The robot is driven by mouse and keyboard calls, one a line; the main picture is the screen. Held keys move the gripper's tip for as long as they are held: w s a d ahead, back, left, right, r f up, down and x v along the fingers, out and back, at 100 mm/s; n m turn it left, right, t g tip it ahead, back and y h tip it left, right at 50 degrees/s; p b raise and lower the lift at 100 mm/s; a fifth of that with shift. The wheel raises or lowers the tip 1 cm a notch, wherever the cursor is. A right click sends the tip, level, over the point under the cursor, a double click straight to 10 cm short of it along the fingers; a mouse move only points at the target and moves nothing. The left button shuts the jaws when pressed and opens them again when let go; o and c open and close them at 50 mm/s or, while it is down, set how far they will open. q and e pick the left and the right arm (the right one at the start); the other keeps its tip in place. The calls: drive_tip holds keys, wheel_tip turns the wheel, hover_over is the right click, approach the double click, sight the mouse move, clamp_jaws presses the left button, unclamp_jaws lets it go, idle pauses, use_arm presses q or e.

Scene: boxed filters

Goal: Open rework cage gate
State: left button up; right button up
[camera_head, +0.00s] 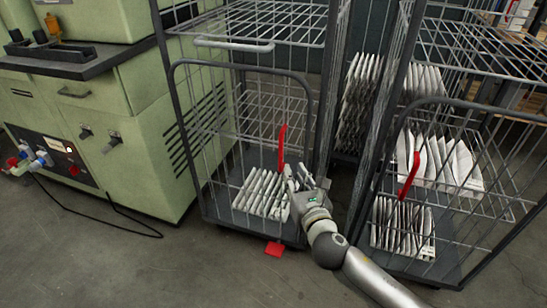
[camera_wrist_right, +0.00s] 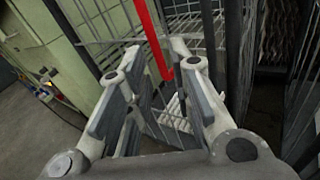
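Two wire cages stand side by side. The left cage has a dark-framed wire gate (camera_head: 241,67) that looks closed, with an upright red handle (camera_head: 282,145) on its right part. My right gripper (camera_head: 292,180) is in front of this gate, just below the handle. In the right wrist view its fingers (camera_wrist_right: 156,55) are spread apart, with the red handle (camera_wrist_right: 150,35) showing between and beyond the tips; I cannot tell whether they touch it. The right cage's gate (camera_head: 480,105) has a similar red handle (camera_head: 409,170). No readable label shows which is the rework cage. My left gripper is not in view.
White pleated filters (camera_head: 259,193) stand inside the left cage, and more (camera_head: 440,160) in the right cage. The front floor is clear.

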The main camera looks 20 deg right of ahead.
sight(282, 148)
drive_tip(key=shift+n+t, duration=0.3)
drive_tip(key=shift+n, duration=0.2)
drive_tip(key=w, duration=0.2)
drive_tip(key=w+r+b, duration=0.1)
drive_tip(key=w, duration=0.2)
drive_tip(key=w+r+b, duration=0.1)
drive_tip(key=w, duration=0.2)
drive_tip(key=shift+w+a, duration=0.1)
drive_tip(key=shift+a, duration=0.3)
drive_tip(key=shift+w, duration=0.75)
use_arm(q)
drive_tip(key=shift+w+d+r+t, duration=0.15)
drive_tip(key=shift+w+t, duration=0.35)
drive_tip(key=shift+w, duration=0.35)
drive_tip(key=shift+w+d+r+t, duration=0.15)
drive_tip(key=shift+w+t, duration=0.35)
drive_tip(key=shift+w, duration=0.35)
use_arm(e)
drive_tip(key=shift+w, duration=0.45)
drive_tip(key=shift+c, duration=0.3)
clamp_jaws()
